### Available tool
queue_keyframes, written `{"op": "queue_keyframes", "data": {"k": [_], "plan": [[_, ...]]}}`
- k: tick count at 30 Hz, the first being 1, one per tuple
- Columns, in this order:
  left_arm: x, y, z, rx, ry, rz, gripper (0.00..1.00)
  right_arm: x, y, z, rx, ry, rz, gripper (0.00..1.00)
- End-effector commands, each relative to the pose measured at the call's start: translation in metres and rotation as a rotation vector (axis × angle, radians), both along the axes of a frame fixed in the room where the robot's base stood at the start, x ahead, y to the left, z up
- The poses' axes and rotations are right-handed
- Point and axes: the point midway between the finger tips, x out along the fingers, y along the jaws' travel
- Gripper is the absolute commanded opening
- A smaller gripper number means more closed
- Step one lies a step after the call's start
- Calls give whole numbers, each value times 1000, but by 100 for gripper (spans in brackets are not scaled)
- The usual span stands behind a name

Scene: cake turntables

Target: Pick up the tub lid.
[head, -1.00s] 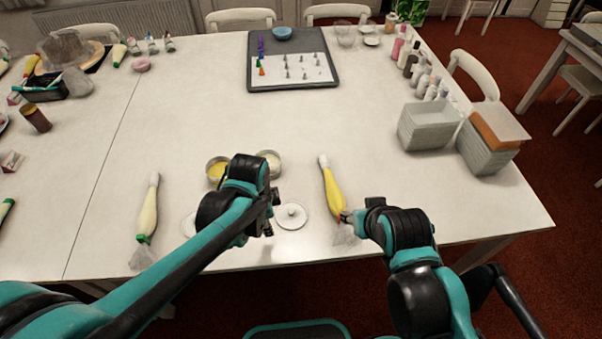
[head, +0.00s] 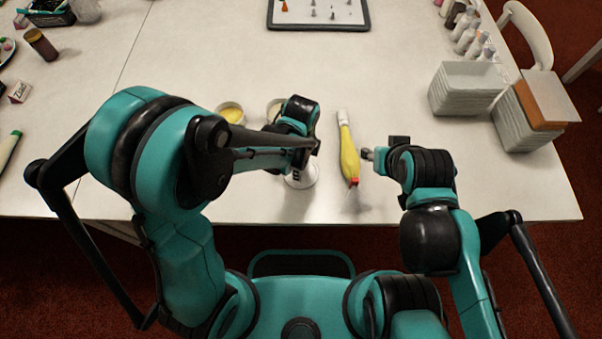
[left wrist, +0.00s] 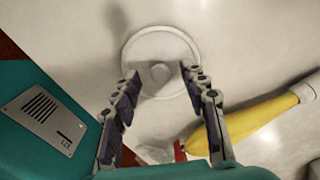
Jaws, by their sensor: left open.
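The tub lid (head: 308,181) is a round white disc lying flat on the table, partly hidden by my left gripper in the head view. The left wrist view shows the whole lid (left wrist: 150,47) with its round centre knob (left wrist: 160,72). My left gripper (left wrist: 160,73) is open, its fingertips over the lid on either side of the knob. In the head view my left gripper (head: 297,174) points down at the lid. Whether it touches the lid cannot be told. My right gripper (head: 367,153) is beside the yellow piping bag; its jaws are too small to read.
The yellow piping bag (head: 348,155) lies right of the lid. A tub with yellow contents (head: 232,113) and a second tub (head: 275,106), partly hidden, stand behind my left gripper. Grey stacked containers (head: 467,88) stand at the right.

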Motion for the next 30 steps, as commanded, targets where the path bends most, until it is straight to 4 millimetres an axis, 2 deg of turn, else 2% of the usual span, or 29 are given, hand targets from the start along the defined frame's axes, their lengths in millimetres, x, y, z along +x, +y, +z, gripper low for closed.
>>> {"op": "queue_keyframes", "data": {"k": [2, 8, 9, 13, 25, 30], "plan": [[0, 0, -11, 0, 0, 0, 44, 0, 0, -7, 0, 0, 0, 43], [0, 0, -10, 0, 0, 0, 44, 0, 0, -5, 0, 0, 0, 43], [0, 0, -10, 0, 0, 0, 38, 0, 0, -5, 0, 0, 0, 43], [0, 0, -10, 0, 0, 1, 7, 0, 0, -5, 0, 0, 0, 43], [0, 0, -8, 0, -1, 1, 6, 0, 0, -3, 0, 0, 0, 43], [0, 0, 6, 0, -1, 1, 6, 0, 0, 5, 0, 0, 0, 43]]}}
